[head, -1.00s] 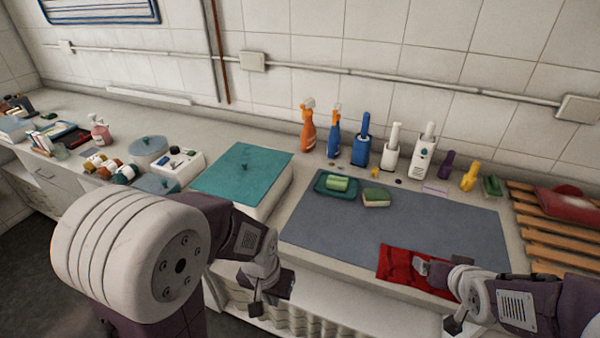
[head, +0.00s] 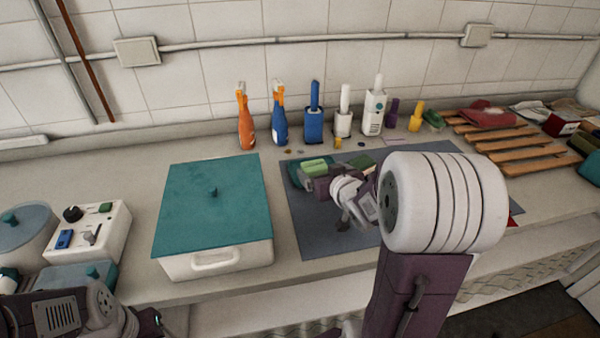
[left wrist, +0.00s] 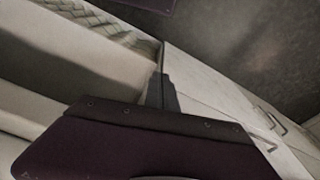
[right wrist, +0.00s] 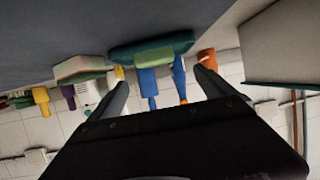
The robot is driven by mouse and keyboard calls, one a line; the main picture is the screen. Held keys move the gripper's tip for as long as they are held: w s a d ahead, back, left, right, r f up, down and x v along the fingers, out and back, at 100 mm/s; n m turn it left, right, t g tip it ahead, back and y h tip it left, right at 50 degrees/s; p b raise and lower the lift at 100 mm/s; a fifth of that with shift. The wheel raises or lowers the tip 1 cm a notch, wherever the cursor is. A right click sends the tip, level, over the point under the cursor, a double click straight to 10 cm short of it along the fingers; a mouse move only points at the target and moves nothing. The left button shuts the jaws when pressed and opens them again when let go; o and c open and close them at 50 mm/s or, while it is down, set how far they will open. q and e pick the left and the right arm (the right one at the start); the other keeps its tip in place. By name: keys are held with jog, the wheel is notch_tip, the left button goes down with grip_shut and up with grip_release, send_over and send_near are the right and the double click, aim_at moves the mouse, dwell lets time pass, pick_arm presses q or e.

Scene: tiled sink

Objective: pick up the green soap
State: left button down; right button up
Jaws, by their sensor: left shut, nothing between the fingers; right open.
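The green soap (head: 314,164) lies on a teal dish (head: 294,172) at the back left of the grey mat. My right gripper (head: 312,186) is in front of the dish, and its wrist hides part of it. In the right wrist view, which is upside down, the soap (right wrist: 168,54) and dish (right wrist: 122,53) appear beyond and between the open fingers (right wrist: 162,88). Nothing is between the fingertips; I cannot tell the exact gap to the soap. My left gripper (left wrist: 163,85) is shut and empty, low in front of the counter, away from the soap.
A sponge (right wrist: 82,66) lies beside the dish. Spray bottles (head: 246,122) and several brushes stand along the wall behind it. A white box with a teal lid (head: 212,205) stands left of the mat (head: 315,238). A wooden rack (head: 507,160) is at the right.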

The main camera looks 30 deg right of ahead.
aim_at(315, 166)
jog(key=shift+s+d, duration=0.3)
jog(key=shift+d, duration=0.25)
jog(key=shift+w+f, duration=0.25)
jog(key=w, duration=0.2)
jog(key=w+f, duration=0.1)
jog(key=shift+a+b, duration=0.25)
jog(key=shift+b, duration=0.05)
jog(key=shift+w+d+f, duration=0.1)
jog(key=shift+w, duration=0.2)
jog(key=shift+d, duration=0.15)
jog(key=x, duration=0.5)
jog(key=shift+f+b, duration=0.35)
jog(key=shift+b, duration=0.05)
pick_arm(q)
jog(key=shift+s+d+f, duration=0.1)
jog(key=shift+d+f, duration=0.05)
jog(key=shift+f, duration=0.55)
pick_arm(e)
jog(key=shift+s+r, duration=0.15)
jog(key=shift+s, duration=0.05)
jog(key=shift+c, duration=0.3)
jog(key=c, duration=1.5)
